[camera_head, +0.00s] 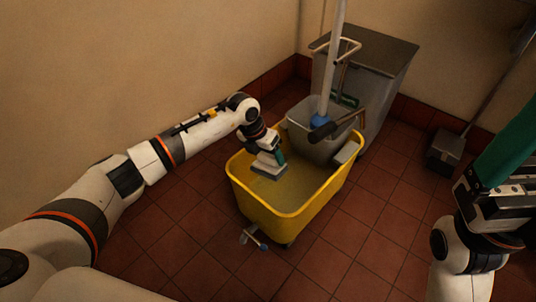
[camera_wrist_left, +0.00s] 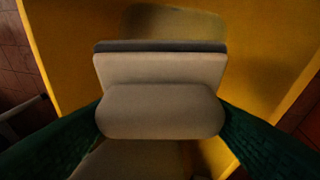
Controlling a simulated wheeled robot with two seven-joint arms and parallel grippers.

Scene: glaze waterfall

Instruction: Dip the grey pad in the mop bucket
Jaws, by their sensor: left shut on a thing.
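The yellow mop bucket (camera_head: 285,222) stands on the floor in the middle of the head view, with murky liquid (camera_head: 305,185) inside. My left gripper (camera_head: 272,156) reaches into it at its left side, its green fingers shut on the grey pad (camera_head: 268,169). In the left wrist view the pad (camera_wrist_left: 160,68) shows a rounded pale grip between the fingers and a dark layer along its far edge. The pad is at or just above the liquid; I cannot tell whether it touches. My right gripper (camera_head: 507,150) is at the right edge, partly cut off, its jaw gap unclear.
A grey wringer (camera_head: 318,145) sits on the bucket's back right part, with a mop handle (camera_head: 336,60) rising there. A grey lidded bin (camera_head: 385,85) stands behind. A long-handled dustpan (camera_head: 445,150) stands by the right wall. Red tiles (camera_head: 345,260) in front are mostly clear.

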